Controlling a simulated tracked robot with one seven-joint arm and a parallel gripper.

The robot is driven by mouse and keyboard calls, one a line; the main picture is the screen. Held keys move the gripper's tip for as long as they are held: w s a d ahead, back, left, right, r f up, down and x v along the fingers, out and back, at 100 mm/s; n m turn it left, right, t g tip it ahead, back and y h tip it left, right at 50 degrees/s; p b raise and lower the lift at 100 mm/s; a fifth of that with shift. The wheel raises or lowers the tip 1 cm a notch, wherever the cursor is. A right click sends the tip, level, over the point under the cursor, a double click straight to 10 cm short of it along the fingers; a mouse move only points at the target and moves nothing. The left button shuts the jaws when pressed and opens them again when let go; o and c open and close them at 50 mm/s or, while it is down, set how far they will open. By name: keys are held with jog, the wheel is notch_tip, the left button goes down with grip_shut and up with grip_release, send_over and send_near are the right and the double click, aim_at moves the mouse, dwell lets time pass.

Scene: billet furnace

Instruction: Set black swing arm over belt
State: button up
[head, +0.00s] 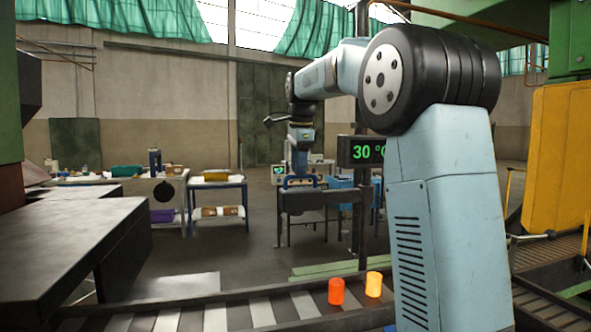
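The belt (195,318) runs across the bottom of the head view with light and dark slats. A red-orange glowing billet (336,291) and a yellow-orange one (374,284) stand upright at its far side. My gripper (300,182) hangs pointing down at the end of my arm, beyond the belt and in front of the back tables. It is small here, and its fingers blend with the dark bench behind, so I cannot tell its opening or any contact. I cannot clearly pick out the black swing arm; a dark upright post (361,215) stands behind the belt.
A display (361,151) reading 30 °C is by the post. Large dark metal blocks (75,240) fill the left. Workbenches (216,186) with tools and parts stand at the back. A yellow panel (560,160) is at the right. Open floor (245,250) lies between belt and benches.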

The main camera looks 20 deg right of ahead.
jog(key=shift+w+f, duration=0.1)
jog(key=shift+f, duration=0.5)
jog(key=shift+c, duration=0.3)
grip_shut()
